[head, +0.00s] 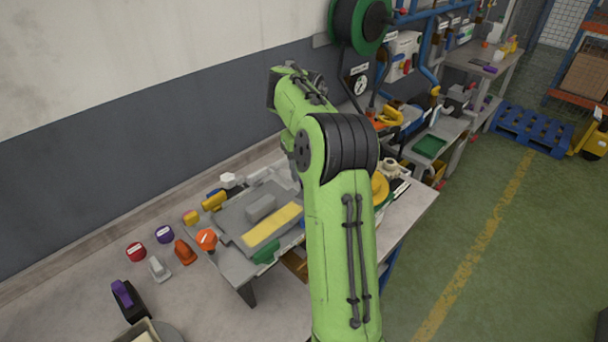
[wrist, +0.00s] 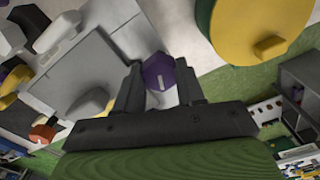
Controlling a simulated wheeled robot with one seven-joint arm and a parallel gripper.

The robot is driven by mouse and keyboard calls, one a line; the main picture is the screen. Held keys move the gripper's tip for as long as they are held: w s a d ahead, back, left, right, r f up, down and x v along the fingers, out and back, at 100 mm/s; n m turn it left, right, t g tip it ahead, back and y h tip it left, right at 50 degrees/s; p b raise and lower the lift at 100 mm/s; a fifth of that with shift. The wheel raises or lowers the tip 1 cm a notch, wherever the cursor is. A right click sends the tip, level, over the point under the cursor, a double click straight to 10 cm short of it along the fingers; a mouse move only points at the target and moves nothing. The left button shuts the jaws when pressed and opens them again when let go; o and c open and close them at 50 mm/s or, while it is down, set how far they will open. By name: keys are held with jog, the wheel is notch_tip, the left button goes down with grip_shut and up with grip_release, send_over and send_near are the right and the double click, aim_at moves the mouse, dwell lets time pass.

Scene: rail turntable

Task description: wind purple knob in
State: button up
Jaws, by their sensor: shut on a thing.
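In the wrist view, a purple knob (wrist: 158,70) with a pale mark sits between the two dark fingers of my gripper (wrist: 160,84). The gripper is shut on it. The knob is beside a grey plate or housing (wrist: 75,75) on its left. How deep the knob sits cannot be told. In the head view my green arm covers the gripper and this knob.
A large yellow disc (wrist: 258,22) with a raised handle is close on the right in the wrist view. In the head view, a grey fixture with a yellow strip (head: 272,226) stands on the bench. Red (head: 136,252) and purple (head: 165,234) round pieces lie left of it.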

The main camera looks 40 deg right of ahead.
jog(key=m+b, duration=0.1)
jog(key=m, duration=0.2)
jog(key=shift+f+m, duration=0.1)
jog(key=shift+m, duration=2)
jog(key=o, duration=1)
jog(key=shift+o, duration=0.2)
notch_tip(320, 180, up, 16)
jog(key=p, duration=1.1)
